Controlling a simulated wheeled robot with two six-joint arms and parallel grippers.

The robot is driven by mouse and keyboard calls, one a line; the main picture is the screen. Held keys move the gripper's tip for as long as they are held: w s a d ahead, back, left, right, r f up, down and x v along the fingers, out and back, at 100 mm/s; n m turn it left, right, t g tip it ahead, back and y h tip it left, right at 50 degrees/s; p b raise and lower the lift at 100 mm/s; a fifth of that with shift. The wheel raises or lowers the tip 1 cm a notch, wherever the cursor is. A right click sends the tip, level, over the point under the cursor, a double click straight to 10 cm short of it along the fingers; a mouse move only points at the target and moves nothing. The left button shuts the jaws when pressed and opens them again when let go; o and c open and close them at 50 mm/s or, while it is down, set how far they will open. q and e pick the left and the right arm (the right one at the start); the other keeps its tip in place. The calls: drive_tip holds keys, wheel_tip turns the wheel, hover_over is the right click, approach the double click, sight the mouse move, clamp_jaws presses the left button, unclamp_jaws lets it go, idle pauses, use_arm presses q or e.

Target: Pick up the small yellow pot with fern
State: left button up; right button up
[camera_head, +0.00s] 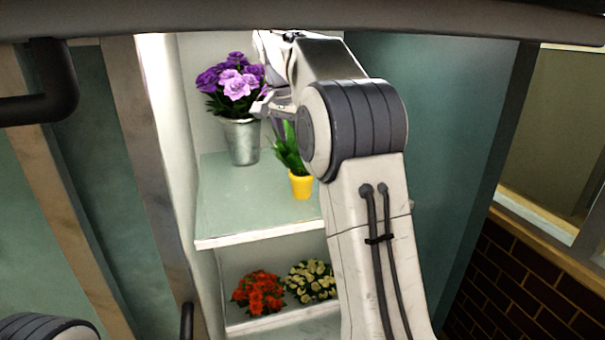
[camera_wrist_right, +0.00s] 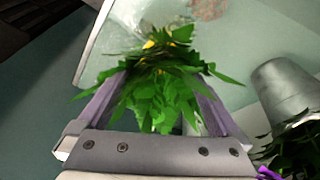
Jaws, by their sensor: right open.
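The small yellow pot (camera_head: 301,186) stands upright on the upper shelf, with a green fern (camera_head: 290,150) rising from it. My right gripper (camera_head: 270,110) is above the pot and close to the fern's top, partly hidden by my own arm. In the right wrist view the fern (camera_wrist_right: 165,88) fills the space between the two open fingers of my right gripper (camera_wrist_right: 162,82). Only small bits of the yellow pot (camera_wrist_right: 149,44) show past the leaves there. I cannot tell whether the fingers touch leaves. My left gripper is out of view.
A metal bucket (camera_head: 240,141) of purple flowers (camera_head: 232,84) stands on the same shelf (camera_head: 230,215), left of the pot; the bucket (camera_wrist_right: 285,90) also shows in the right wrist view. Orange flowers (camera_head: 260,292) and cream flowers (camera_head: 311,281) sit on the shelf below. A side wall (camera_head: 176,130) bounds the left.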

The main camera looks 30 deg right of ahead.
sight(301, 181)
drive_tip(key=x, duration=0.5)
drive_tip(key=shift+w+d, duration=0.15)
drive_tip(key=shift+d, duration=0.2)
drive_tip(key=shift+c, duration=0.3)
clamp_jaws()
